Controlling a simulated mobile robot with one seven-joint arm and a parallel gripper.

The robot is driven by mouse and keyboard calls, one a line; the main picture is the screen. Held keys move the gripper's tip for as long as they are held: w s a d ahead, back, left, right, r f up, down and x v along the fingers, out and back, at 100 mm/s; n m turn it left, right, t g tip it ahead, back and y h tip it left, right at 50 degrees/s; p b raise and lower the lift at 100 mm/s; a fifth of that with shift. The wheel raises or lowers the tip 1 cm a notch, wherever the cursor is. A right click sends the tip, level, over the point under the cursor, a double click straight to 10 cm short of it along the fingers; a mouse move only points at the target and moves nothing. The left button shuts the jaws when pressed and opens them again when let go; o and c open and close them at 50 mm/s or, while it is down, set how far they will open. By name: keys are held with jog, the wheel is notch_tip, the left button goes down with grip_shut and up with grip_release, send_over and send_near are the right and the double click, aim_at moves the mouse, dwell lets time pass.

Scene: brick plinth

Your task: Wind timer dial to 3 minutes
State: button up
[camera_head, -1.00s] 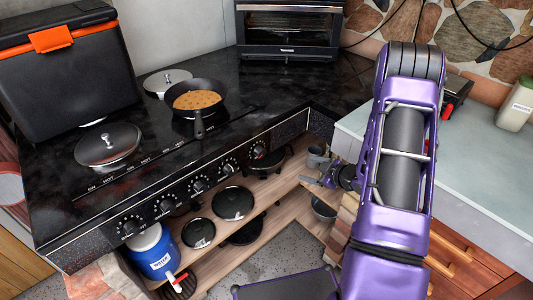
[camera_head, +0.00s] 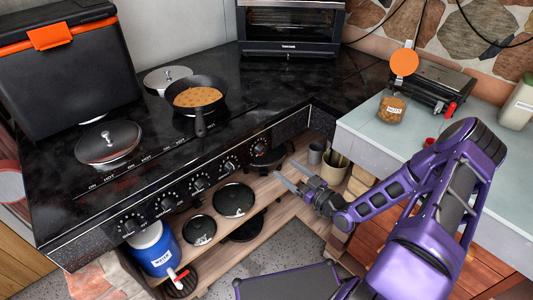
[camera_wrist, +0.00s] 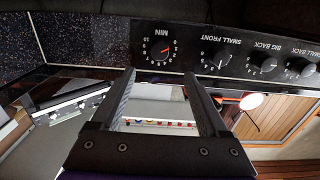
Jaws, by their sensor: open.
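The timer dial (camera_wrist: 158,49) is a round black knob with a red pointer, marked MIN, on the black stove front panel. It shows upside down in the wrist view, with the red pointer toward its upper right. In the head view the dial (camera_head: 259,149) is the rightmost on the panel. My gripper (camera_head: 289,173) is open and empty, in front of and a little right of the dial, apart from it. In the wrist view my gripper (camera_wrist: 160,79) has both fingers spread, with the dial beyond the tips between them. The exact minute reading is too small to tell.
More stove knobs (camera_wrist: 216,58) sit in a row beside the dial. A frying pan (camera_head: 200,97) with a pancake is on the stove top. A light counter (camera_head: 375,127) is at right, near my arm. Open shelves (camera_head: 270,190) with pans lie below the panel.

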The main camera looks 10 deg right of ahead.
aim_at(264, 151)
jog(key=x, duration=1)
jog(key=shift+w+a, duration=0.2)
jog(key=shift+w, duration=0.15)
grip_shut()
